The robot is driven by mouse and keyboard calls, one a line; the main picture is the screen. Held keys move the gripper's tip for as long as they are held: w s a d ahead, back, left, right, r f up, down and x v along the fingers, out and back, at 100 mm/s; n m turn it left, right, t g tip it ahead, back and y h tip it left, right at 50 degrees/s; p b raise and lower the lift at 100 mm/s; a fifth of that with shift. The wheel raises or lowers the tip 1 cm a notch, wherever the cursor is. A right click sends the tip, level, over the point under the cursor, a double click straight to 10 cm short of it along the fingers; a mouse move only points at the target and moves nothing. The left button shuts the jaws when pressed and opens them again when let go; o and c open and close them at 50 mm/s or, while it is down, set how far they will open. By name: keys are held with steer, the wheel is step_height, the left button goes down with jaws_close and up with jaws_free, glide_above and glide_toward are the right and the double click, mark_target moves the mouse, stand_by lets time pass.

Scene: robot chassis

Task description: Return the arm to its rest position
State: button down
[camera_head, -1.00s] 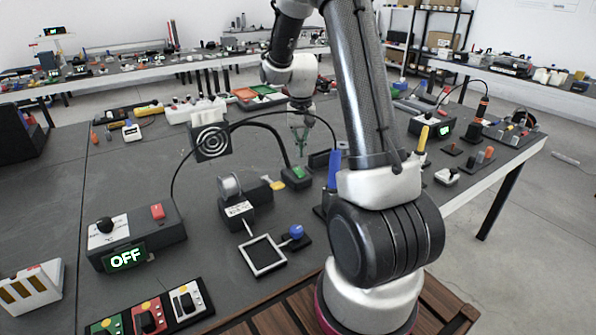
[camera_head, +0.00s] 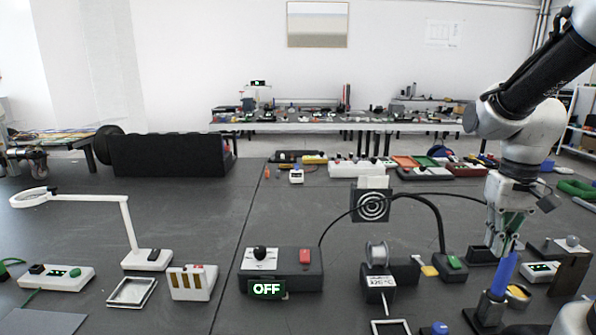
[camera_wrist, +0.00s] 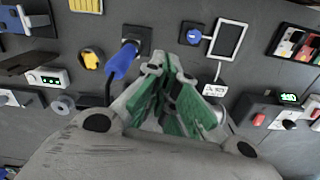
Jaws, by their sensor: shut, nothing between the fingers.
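My gripper (camera_head: 500,238) hangs down from my arm at the right of the head view, over the right part of the dark table (camera_head: 215,215). Its green-padded fingers are together with nothing between them. A blue-handled tool (camera_head: 503,272) stands upright in a black holder in front of the gripper in the head view. In the wrist view the gripper (camera_wrist: 172,88) fills the middle, and the blue handle (camera_wrist: 122,62) shows just left of the fingertips. I cannot tell whether the fingers touch the handle.
A box reading OFF (camera_head: 281,270), a solder spool stand (camera_head: 378,262) and a round target plate (camera_head: 372,206) stand left of my gripper. A white magnifier lamp (camera_head: 128,222) is at the left.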

steer(key=s+a+r+n+t, duration=0.1)
steer(key=s+a+r+t, duration=0.2)
steer(key=s+r, duration=0.4)
steer(key=shift+s+a+r+n+t, duration=0.25)
steer(key=shift+s+r+n+t, duration=0.25)
steer(key=shift+t, duration=0.3)
steer(key=shift+f, duration=0.1)
